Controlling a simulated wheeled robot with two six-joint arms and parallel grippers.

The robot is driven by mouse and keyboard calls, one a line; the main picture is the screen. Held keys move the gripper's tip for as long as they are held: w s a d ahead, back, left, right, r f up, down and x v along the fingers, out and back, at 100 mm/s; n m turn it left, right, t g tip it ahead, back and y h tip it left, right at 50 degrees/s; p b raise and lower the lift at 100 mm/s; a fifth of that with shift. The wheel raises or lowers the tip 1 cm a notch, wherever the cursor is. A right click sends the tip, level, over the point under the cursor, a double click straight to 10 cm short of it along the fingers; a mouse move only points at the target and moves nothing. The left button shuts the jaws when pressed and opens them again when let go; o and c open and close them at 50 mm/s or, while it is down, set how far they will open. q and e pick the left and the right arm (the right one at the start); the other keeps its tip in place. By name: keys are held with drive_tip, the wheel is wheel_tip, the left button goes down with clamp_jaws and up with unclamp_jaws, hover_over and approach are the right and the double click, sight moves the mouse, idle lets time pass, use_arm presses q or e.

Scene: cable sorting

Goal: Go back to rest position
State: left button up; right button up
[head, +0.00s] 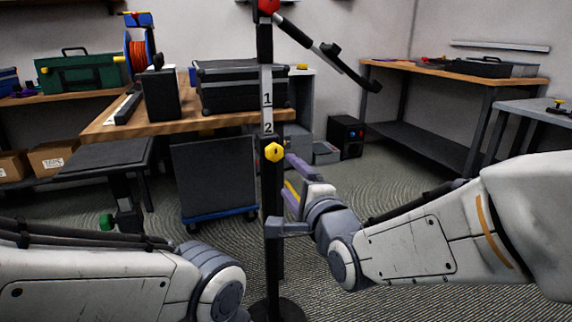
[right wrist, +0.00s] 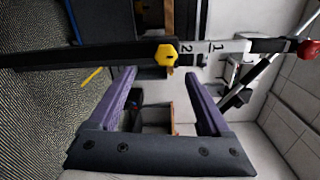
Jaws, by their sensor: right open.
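My right gripper (head: 292,180) has purple fingers and is just right of a black stand pole (head: 273,205), below its yellow knob (head: 274,152). In the right wrist view the gripper (right wrist: 161,72) is open, with nothing between its fingers. The yellow knob (right wrist: 166,54) and the pole (right wrist: 110,55) cross the view ahead of the fingertips; no contact shows. My left arm comes in at the lower left of the head view, and its gripper is out of sight.
The pole has labels 1 and 2, a red knob (head: 268,6) and a slanting boom (head: 307,40). A wooden table (head: 200,122) with a black case (head: 240,88) and an orange cable reel (head: 138,55) stands behind. Another workbench (head: 450,73) is back right.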

drive_tip(key=s+a+f+n+g+p, duration=0.4)
drive_tip(key=s+f+n+g, duration=0.6)
drive_tip(key=s+n, duration=0.25)
drive_tip(key=s+d+f+n+g+h+p, duration=0.1)
drive_tip(key=s+d+n+g+h, duration=0.15)
drive_tip(key=s+n, duration=0.35)
drive_tip(key=s+d+f+n+g+h+p, duration=0.1)
drive_tip(key=s+d+n+g+h, duration=0.1)
drive_tip(key=s+n+g, duration=0.35)
drive_tip(key=s+d+r+t+p, duration=0.1)
drive_tip(key=s+r+p, duration=0.2)
drive_tip(key=r+p, duration=3.4)
drive_tip(key=shift+r+m+p, duration=0.4)
drive_tip(key=shift+r, duration=0.05)
drive_tip(key=shift+s, duration=0.1)
